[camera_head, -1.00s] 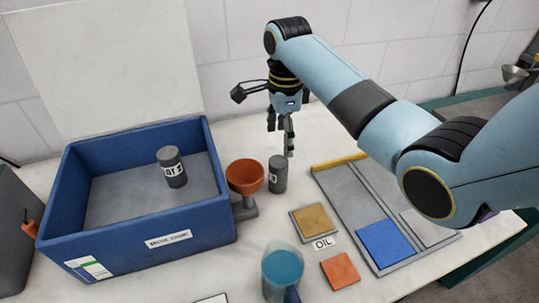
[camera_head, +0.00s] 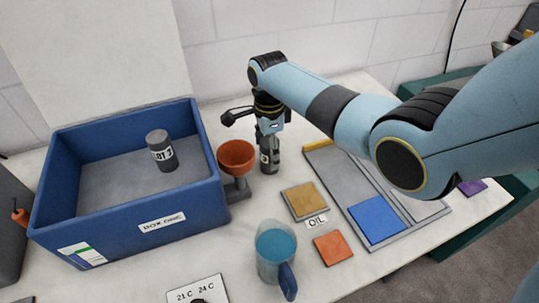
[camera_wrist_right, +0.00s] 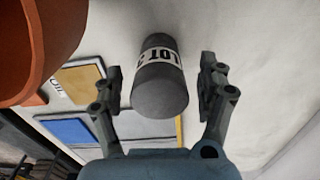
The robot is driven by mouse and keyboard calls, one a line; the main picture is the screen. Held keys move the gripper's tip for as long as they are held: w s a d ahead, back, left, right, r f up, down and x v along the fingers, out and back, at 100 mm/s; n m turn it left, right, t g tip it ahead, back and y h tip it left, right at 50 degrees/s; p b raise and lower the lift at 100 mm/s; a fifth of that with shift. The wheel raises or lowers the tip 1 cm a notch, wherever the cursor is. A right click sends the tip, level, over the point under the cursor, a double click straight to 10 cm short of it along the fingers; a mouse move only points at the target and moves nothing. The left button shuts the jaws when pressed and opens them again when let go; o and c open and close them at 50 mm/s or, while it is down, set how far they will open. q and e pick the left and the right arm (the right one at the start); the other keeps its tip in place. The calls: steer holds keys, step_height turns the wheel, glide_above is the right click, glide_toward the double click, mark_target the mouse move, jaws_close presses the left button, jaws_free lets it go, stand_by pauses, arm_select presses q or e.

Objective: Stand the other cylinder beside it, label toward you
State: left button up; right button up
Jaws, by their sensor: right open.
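One dark grey cylinder (camera_head: 160,152) stands upright inside the blue box, its white "LOT" label facing me. The other grey cylinder (camera_head: 269,163) stands on the table just right of the orange funnel; only part of its label shows in the head view. My right gripper (camera_head: 268,137) is over it, pointing down, and hides its upper part. In the right wrist view that cylinder (camera_wrist_right: 160,95) lies between the two open fingers, with a gap on each side and its "LOT" label partly visible. My left gripper is not in view.
The blue box (camera_head: 140,230) has free floor around its cylinder. The orange funnel (camera_head: 237,157) on its stand is close beside my right gripper. A tan tile (camera_head: 305,201), a blue jug (camera_head: 276,250), an orange tile (camera_head: 334,248) and a sectioned tray (camera_head: 345,190) are nearby.

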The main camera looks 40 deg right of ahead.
steer(key=shift+c, duration=0.2)
jaws_close()
steer(key=shift+r, duration=0.2)
